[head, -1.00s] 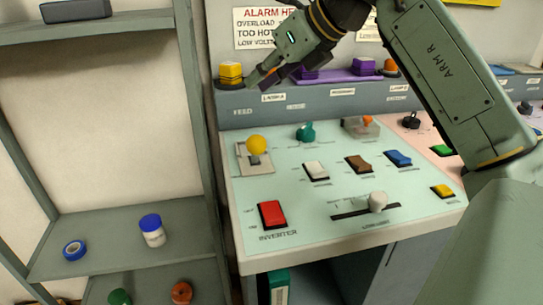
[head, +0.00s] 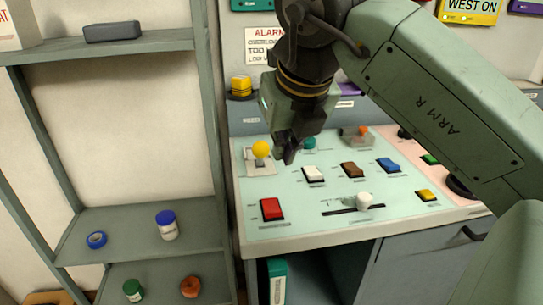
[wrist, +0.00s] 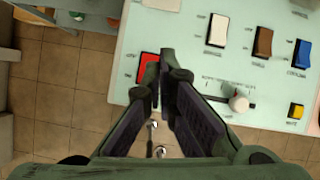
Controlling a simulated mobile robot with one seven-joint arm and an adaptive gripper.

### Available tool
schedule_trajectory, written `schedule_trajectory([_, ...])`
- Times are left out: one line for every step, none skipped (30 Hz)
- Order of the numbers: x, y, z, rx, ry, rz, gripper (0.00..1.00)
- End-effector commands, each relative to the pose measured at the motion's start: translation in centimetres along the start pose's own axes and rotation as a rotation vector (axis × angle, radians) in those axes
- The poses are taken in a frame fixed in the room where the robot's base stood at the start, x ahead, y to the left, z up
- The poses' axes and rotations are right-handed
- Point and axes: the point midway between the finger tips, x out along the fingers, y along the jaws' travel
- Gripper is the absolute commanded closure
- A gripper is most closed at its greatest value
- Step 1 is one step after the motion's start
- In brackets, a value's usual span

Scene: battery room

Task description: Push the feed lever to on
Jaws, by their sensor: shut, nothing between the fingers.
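The feed lever is a yellow ball knob (head: 261,149) on a pale slotted plate (head: 260,168) at the back left of the light green panel. My gripper (head: 284,157) is shut and empty and points down just right of the knob in the head view. A small gap shows there; I cannot tell the distance in depth. In the wrist view the closed fingertips (wrist: 163,66) appear beside the red rocker (wrist: 147,66). The yellow knob does not show in the wrist view.
White (head: 314,174), brown (head: 352,169) and blue (head: 388,165) rockers lie right of the lever. A teal knob (head: 309,143) is behind my gripper. A white slider knob (head: 365,200) is at the front. An open shelf (head: 130,228) stands to the left.

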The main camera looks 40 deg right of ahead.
Motion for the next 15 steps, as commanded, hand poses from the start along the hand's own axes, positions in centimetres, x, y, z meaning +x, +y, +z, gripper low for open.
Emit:
schedule_trajectory([0.7,0.0,-0.1,-0.001,0.001,0.001,1.00])
schedule_trajectory([1.1,0.0,-0.1,-0.001,0.001,0.001,1.00])
schedule_trajectory([1.8,0.1,-0.2,-0.001,0.001,0.002,1.00])
schedule_trajectory([2.3,0.1,-0.2,-0.002,0.001,0.003,1.00])
schedule_trajectory([2.9,0.1,-0.2,-0.002,0.001,0.003,1.00])
schedule_trajectory([3.8,0.1,-0.3,-0.001,0.001,0.003,1.00])
schedule_trajectory([4.4,0.1,-0.3,-0.001,0.001,0.002,1.00])
schedule_trajectory([5.1,0.1,-0.3,-0.001,0.001,0.002,1.00])
schedule_trajectory([6.0,0.1,-0.3,-0.002,0.002,0.003,1.00])
schedule_trajectory([6.7,0.1,-0.3,-0.002,0.001,0.003,1.00])
schedule_trajectory([7.3,0.1,-0.2,-0.002,0.001,0.003,1.00])
schedule_trajectory([8.2,0.1,-0.3,-0.002,0.002,0.003,1.00])
schedule_trajectory([8.8,0.1,-0.3,-0.002,0.001,0.003,1.00])
schedule_trajectory([9.3,0.1,-0.2,-0.002,0.001,0.003,1.00])
schedule_trajectory([10.1,0.1,-0.2,-0.002,0.001,0.003,1.00])
